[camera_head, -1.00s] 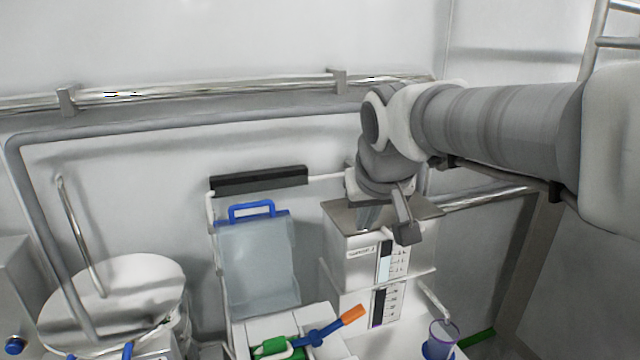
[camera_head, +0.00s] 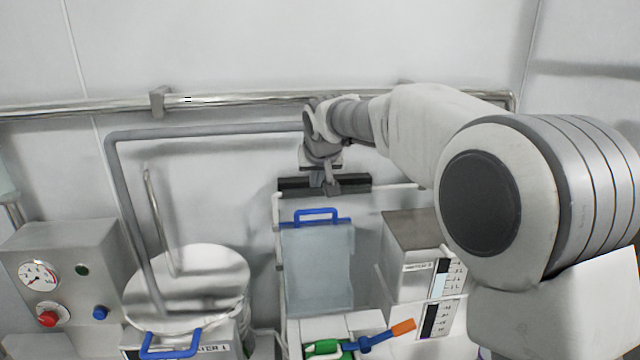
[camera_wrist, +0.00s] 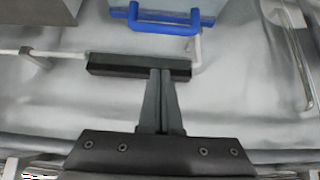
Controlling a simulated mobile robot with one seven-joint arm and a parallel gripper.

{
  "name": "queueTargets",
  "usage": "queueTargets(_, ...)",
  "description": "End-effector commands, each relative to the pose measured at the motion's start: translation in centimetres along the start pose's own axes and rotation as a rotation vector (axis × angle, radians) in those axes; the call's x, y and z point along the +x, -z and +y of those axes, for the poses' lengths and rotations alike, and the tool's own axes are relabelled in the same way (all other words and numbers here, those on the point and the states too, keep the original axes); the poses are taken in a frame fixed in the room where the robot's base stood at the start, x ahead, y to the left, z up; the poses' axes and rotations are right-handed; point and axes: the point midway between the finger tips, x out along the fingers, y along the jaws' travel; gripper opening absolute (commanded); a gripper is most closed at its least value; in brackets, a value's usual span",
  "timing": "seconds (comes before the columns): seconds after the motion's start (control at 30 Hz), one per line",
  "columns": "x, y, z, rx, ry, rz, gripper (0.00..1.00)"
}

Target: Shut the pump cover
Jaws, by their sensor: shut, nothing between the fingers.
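The pump cover (camera_head: 318,268) is a translucent blue-grey panel with a blue handle (camera_head: 316,215) along its top edge. It stands raised and upright behind the white pump body (camera_head: 337,327). My gripper (camera_head: 322,186) is shut and empty. It is above the cover's handle, in front of a black bar near the wall. In the wrist view, my gripper's closed fingertips (camera_wrist: 160,72) overlap the black bar (camera_wrist: 112,64), and I cannot tell whether they touch it. The blue handle (camera_wrist: 163,24) shows past the bar there, apart from the fingers.
A metal rail (camera_head: 230,99) and a grey pipe (camera_head: 210,132) run along the wall. A round-lidded vessel (camera_head: 190,285) and a panel with a gauge (camera_head: 38,275) stand left. Stacked metal units (camera_head: 412,245) stand right of the cover. A green part and orange-tipped blue lever (camera_head: 400,329) are in front.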

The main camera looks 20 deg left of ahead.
Motion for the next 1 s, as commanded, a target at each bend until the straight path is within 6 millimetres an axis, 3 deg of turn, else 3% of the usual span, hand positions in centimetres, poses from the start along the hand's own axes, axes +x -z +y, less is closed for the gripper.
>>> queueTargets(0.47, 8.6, 0.0, 0.1, 0.001, -0.001, -0.004, 0.00)
queueTargets(0.7, 6.5, -2.0, 0.0, -0.001, 0.000, 0.000, 0.00)
queueTargets(1.0, 5.8, -3.2, 0.0, 0.001, 0.000, -0.001, 0.00)
